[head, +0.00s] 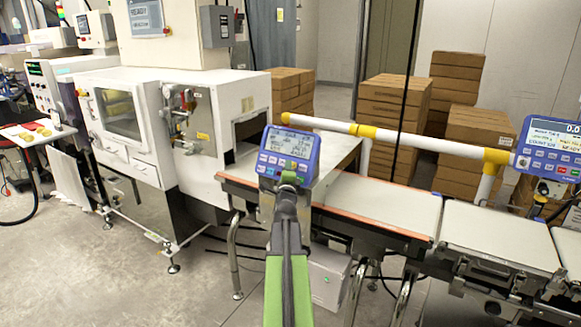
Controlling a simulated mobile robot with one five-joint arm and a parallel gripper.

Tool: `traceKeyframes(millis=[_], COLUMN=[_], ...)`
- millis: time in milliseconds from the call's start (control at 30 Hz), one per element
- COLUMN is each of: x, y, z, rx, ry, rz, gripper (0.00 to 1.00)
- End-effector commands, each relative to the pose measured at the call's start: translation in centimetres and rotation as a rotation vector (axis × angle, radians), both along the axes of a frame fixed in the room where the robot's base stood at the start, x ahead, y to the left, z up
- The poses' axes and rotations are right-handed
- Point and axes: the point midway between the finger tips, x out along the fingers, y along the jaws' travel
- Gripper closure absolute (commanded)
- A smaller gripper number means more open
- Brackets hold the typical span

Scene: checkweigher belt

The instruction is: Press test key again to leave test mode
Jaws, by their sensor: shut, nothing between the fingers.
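A blue-framed control panel (287,143) with a grey text screen and rows of small keys stands at the near end of the conveyor. Its screen text is too small to read, and I cannot tell which key is the test key. My gripper (289,178) is shut and empty, at the end of my green and black arm. It overlaps the lower keys of this panel and hides some of them. I cannot tell whether the fingertips touch a key. A second blue panel (549,148) with a dark display reading "0.0" and coloured keys stands at the far right.
A white and yellow rail (415,141) runs behind the conveyor belt (388,208) between the panels. A white machine (165,110) stands at the left. Stacked brown boxes (392,108) stand behind the belt. The grey floor (120,285) at front left is clear.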

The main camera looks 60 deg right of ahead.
Motion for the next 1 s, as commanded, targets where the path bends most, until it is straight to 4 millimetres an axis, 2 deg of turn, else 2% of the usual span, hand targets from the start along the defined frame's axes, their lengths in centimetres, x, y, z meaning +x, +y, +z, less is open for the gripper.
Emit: traceKeyframes(millis=[233,700,1000], x=[0.0,0.0,0.0], y=[0.2,4.2,4.4], z=[0.1,2.3,2.2], rx=[0.000,0.000,0.000], ry=[0.000,-0.001,0.000], rz=[0.000,0.000,0.000], gripper=[1.00,1.00,1.00])
